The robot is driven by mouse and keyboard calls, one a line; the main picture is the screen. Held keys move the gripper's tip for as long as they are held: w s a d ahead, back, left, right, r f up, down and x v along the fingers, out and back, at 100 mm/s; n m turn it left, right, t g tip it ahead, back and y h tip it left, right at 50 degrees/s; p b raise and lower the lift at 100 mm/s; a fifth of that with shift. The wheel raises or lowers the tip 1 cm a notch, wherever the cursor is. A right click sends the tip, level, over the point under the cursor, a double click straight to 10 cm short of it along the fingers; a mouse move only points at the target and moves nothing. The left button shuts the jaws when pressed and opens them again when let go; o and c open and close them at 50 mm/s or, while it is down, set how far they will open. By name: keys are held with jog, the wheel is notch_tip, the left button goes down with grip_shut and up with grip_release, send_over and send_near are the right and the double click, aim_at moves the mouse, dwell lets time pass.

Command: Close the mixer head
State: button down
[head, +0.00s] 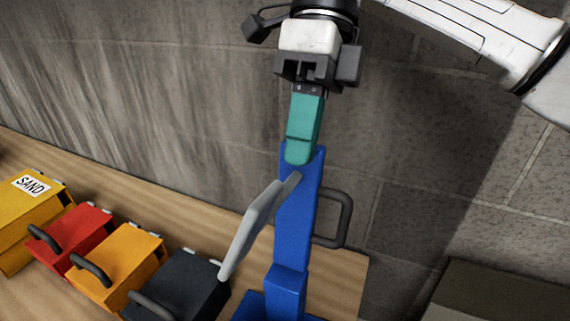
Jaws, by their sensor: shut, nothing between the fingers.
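The blue mixer (285,287) stands at the bottom centre, its lowest part cut off by the frame. Its head (298,210) stands raised, nearly upright. A dark handle (345,218) sticks out on the head's right side. A grey flat paddle (250,230) hangs from the head's left side, slanting down to the left. My gripper (299,155) comes down from above with its teal fingers shut and empty. The fingertips overlap the top end of the head in the picture; I cannot tell whether they touch it.
A wooden table (205,222) runs along a grey block wall (150,100). On it at left are a yellow SAND box (28,225), a red box (75,230), an orange box (118,262) and a black box (185,285). A dark box (500,295) is at lower right.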

jog(key=shift+s+a+f+p, duration=0.15)
jog(key=shift+s+a, duration=0.1)
jog(key=shift+s, duration=0.5)
jog(key=shift+s+a+r+p, duration=0.1)
jog(key=shift+s+a+p, duration=0.15)
jog(key=shift+s, duration=0.45)
jog(key=shift+s+a+f+p, duration=0.1)
jog(key=shift+s+a, duration=0.15)
jog(key=shift+s, duration=0.5)
jog(key=shift+a, duration=0.1)
